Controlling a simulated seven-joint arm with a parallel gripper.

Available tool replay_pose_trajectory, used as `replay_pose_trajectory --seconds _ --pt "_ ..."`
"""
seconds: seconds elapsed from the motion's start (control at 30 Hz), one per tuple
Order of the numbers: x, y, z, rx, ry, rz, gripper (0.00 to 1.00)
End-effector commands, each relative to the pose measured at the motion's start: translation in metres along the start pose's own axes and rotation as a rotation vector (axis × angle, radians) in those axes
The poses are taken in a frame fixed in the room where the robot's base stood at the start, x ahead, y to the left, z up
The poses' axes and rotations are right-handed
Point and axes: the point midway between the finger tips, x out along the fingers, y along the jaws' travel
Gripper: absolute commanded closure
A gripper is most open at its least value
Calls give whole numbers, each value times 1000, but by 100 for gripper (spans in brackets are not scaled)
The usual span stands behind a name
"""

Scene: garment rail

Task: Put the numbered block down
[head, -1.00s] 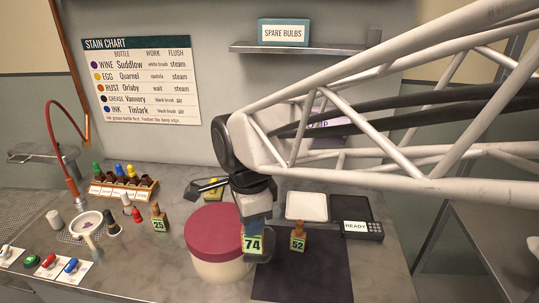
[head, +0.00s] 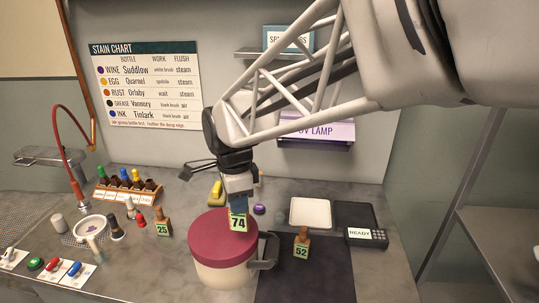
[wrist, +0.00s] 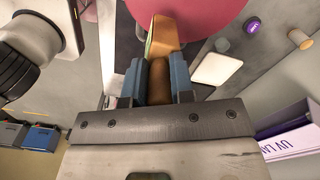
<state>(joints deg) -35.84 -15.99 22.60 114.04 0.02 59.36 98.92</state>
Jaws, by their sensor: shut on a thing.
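The numbered block marked 74 (head: 238,223) is green-faced with a brown wooden top. My gripper (head: 238,200) is shut on its upper part, and blue finger pads flank it in the wrist view (wrist: 158,85). In the head view the block is in front of the upper part of a round pot with a dark red lid (head: 215,232). I cannot tell whether the block touches the lid. Two similar blocks stand upright on the bench: one marked 25 (head: 163,224) left of the pot and one marked 52 (head: 302,243) right of it.
A dark mat (head: 305,278) lies right of the pot, with free room in front of block 52. A white tray (head: 311,213) and a READY keypad (head: 366,237) are behind it. A bottle rack (head: 128,190) and a white dish (head: 90,228) stand left.

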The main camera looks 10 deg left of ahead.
Motion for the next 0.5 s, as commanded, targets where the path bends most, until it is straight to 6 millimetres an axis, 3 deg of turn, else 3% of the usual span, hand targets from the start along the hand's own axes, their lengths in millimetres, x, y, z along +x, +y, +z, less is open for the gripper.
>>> replay_pose_trajectory --seconds 0.3,0.5 --pt "4 -42 6 0 0 1 100" --pt "6 -58 8 0 0 1 100"
